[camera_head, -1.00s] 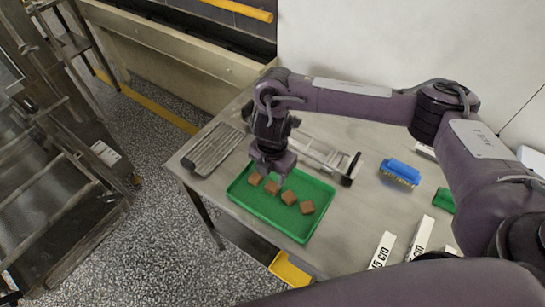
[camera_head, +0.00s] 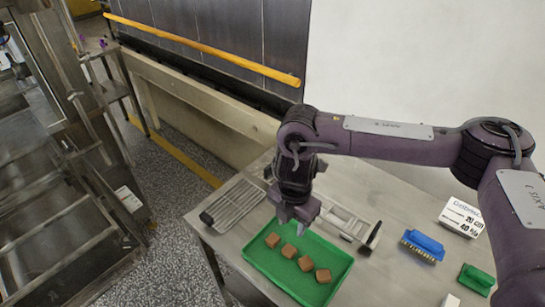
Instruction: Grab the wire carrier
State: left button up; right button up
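The wire carrier (camera_head: 237,204), a flat slatted metal rack with a dark grip at its near left end, lies at the left end of the steel table. My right gripper (camera_head: 292,220) points down above the far left edge of the green tray, to the right of the wire carrier and apart from it. Its fingers look parted, with nothing between them. My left gripper is not in view.
The green tray (camera_head: 262,262) holds several brown square pieces (camera_head: 305,263). A metal frame (camera_head: 352,222) lies behind it, partly hidden by my gripper. A blue brush (camera_head: 423,243), a white sign (camera_head: 461,216) and a green block (camera_head: 476,278) are to the right.

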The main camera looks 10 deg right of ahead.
aim_at(209, 220)
jog(key=k, duration=1)
